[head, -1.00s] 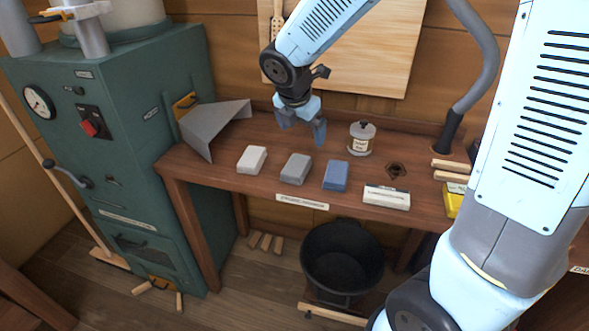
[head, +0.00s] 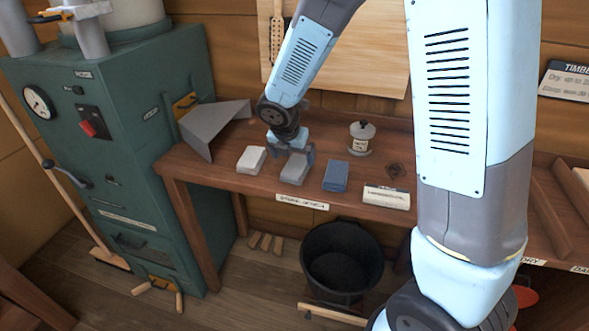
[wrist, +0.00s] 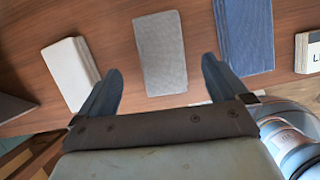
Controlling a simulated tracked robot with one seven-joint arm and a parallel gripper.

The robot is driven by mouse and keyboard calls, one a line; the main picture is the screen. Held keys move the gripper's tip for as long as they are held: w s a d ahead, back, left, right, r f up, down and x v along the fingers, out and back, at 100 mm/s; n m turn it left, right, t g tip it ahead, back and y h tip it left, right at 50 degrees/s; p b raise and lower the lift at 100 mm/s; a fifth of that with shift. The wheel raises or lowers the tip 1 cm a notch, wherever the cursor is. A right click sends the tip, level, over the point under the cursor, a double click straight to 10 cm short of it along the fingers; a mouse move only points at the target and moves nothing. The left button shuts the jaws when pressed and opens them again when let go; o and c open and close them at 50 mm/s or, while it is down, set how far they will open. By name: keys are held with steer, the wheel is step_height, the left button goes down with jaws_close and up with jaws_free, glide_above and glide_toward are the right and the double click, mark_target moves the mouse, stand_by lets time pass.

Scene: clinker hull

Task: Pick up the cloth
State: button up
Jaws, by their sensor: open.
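Three folded, cloth-like pads lie in a row on the bench: a white one (head: 251,160), a grey one (head: 293,174) and a blue one (head: 336,176). I cannot tell which is the task's cloth. In the wrist view the grey pad (wrist: 160,45) has a woven face, between the white pad (wrist: 70,72) on the left and the blue pad (wrist: 245,35) on the right. My gripper (head: 294,158) is open and empty above the grey pad, partly hiding it. In the wrist view my gripper's fingers (wrist: 162,68) stand either side of the grey pad, with no visible contact.
A lidded jar (head: 361,138) stands behind the blue pad, and a labelled pale block (head: 386,197) lies to its right. A grey metal scoop (head: 213,128) sits at the bench's left end. A black bucket (head: 342,258) stands on the floor below the front edge.

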mark_target(296, 165)
steer(key=shift+x, duration=2.6)
steer(key=shift+s, duration=0.1)
steer(key=shift+c, duration=0.2)
steer(key=c, duration=1)
steer(key=shift+r, duration=0.65)
steer(key=v, duration=0.3)
steer(key=s+v, duration=0.1)
steer(key=v, duration=0.2)
steer(key=s+d+v, duration=0.1)
steer(key=v, duration=0.2)
steer(key=shift+f, duration=0.2)
steer(key=shift+s+a+r, duration=0.1)
steer(key=shift+s+r, duration=0.55)
steer(key=shift+s, duration=0.85)
steer(key=shift+s+a+r, duration=0.15)
steer(key=shift+s+r, duration=0.45)
steer(key=shift+s, duration=0.85)
steer(key=shift+s+a+r, duration=0.1)
steer(key=shift+s+r, duration=0.55)
steer(key=shift+s, duration=0.85)
